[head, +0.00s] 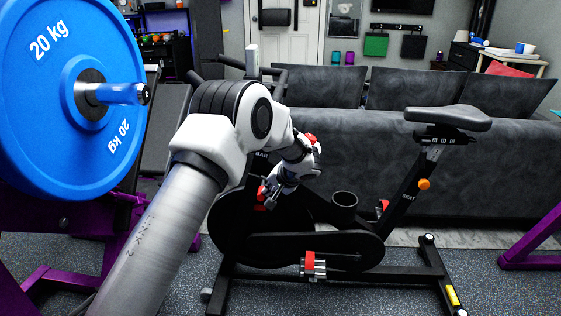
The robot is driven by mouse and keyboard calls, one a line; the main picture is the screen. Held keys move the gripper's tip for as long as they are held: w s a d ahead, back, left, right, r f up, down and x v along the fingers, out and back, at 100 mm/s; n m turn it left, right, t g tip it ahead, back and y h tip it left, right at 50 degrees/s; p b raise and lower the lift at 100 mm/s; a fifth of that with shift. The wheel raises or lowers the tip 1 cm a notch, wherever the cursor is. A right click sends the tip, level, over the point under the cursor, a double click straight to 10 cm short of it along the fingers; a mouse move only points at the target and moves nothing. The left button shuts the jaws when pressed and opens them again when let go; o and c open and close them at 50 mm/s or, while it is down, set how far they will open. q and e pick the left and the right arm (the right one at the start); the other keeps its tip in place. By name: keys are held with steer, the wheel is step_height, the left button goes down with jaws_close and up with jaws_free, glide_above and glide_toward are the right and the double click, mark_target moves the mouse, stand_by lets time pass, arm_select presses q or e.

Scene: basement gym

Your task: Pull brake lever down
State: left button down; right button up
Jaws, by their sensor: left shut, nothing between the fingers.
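The exercise bike (410,200) stands on the floor, black, with its seat to the right and its handlebars partly hidden behind my left arm. My left arm reaches across the front of the bike. My left gripper (267,197) is low in front of the bike's frame, above the flywheel cover, pointing down and left. It is shut and holds nothing. Small red parts show at the gripper and beside its wrist; I cannot tell whether one belongs to the brake lever. The brake lever is not clearly visible. My right gripper is not in view.
A blue 20 kg plate (60,90) on a purple rack stands close at the left. A grey sofa (350,140) is behind the bike. A pedal (313,265) sticks out toward me. A purple frame foot (530,250) is at the right.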

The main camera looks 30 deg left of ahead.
arm_select(q)
steer(key=shift+s+f+b, duration=0.3)
steer(key=shift+s+f, duration=0.2)
steer(key=shift+f, duration=0.3)
steer(key=shift+s, duration=0.1)
steer(key=s+d+f+p+v, duration=0.1)
steer(key=s+p+v, duration=0.1)
steer(key=v, duration=0.9)
steer(key=shift+s+d+p, duration=0.15)
steer(key=shift+s+p, duration=0.05)
steer(key=shift+p, duration=0.15)
